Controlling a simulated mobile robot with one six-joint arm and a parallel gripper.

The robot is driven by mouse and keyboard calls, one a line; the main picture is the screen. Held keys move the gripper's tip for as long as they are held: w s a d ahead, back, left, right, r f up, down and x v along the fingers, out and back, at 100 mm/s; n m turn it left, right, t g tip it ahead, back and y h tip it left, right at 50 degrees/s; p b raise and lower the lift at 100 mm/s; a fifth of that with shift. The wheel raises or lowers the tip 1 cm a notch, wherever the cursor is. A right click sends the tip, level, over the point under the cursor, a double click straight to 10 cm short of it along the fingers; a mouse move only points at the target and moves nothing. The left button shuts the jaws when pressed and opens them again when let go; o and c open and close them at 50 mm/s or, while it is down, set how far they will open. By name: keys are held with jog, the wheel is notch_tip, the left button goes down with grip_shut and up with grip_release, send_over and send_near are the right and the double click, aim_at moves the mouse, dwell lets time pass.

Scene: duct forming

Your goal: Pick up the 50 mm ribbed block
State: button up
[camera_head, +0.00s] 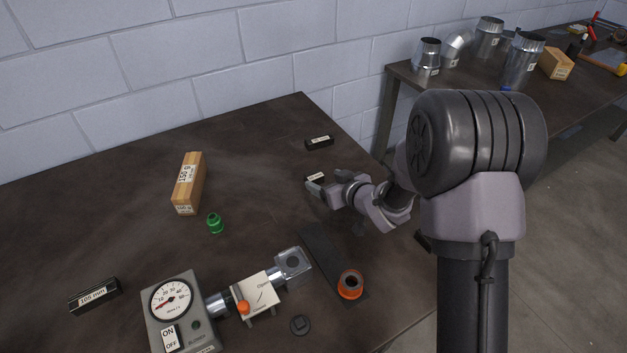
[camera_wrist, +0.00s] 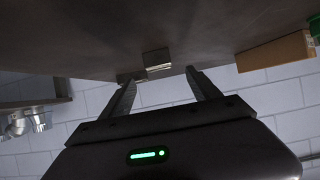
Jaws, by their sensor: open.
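Two small black blocks with white labels lie on the dark table near my arm in the head view. One block (camera_head: 315,180) is right beside my gripper (camera_head: 328,187); the other block (camera_head: 319,142) lies farther back. The label lettering is too small to read, so I cannot tell which is the 50 mm one. In the wrist view, my gripper (camera_wrist: 163,92) is open and empty, its two fingers spread. A block (camera_wrist: 157,61) shows ahead, between the finger directions and apart from them. A second, darker one (camera_wrist: 131,75) is partly behind the left finger.
A wooden block (camera_head: 187,184), a green fitting (camera_head: 215,223) and a longer labelled black block (camera_head: 95,296) stand left. A gauge box (camera_head: 181,312) and an orange-rimmed cup (camera_head: 350,284) are in front. Metal ducts (camera_head: 489,38) stand on another bench. The brick wall (camera_head: 200,60) is behind.

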aim_at(315, 176)
jog(key=x, duration=0.3)
jog(key=b+x, duration=0.3)
jog(key=x, duration=0.2)
jog(key=shift+f, duration=0.3)
jog(key=shift+r, duration=0.1)
jog(key=shift+w, duration=0.1)
grip_shut()
